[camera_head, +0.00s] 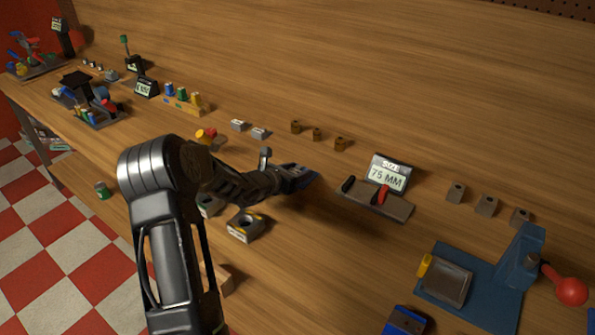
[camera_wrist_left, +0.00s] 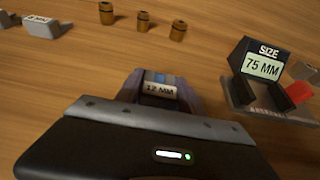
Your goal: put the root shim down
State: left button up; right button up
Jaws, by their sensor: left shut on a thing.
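My left gripper (camera_head: 298,178) reaches in from the left over the wooden bench, left of the size gauge. It is shut on the root shim (camera_wrist_left: 160,88), a small block with a pale label reading 12 MM and a blue patch on top. The shim sits between the two fingers in the left wrist view. In the head view the fingers mostly hide it. I cannot tell whether it touches the bench. My right gripper is not in view.
The size gauge (camera_head: 390,170) reading 75 MM stands to the right. Bronze bushings (camera_head: 317,135) and labelled grey blocks (camera_head: 240,125) lie behind. A grey block with a hole (camera_head: 245,226) is nearer. A blue press (camera_head: 520,262) stands at right. Bench between gripper and bushings is clear.

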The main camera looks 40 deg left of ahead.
pick_arm(q)
jog(key=o, duration=1.4)
jog(key=shift+f, duration=0.1)
jog(key=shift+c, duration=0.2)
jog(key=shift+r+p, duration=0.2)
jog(key=shift+p, duration=0.1)
jog(key=b+v, duration=0.1)
jog(key=v, duration=1.1)
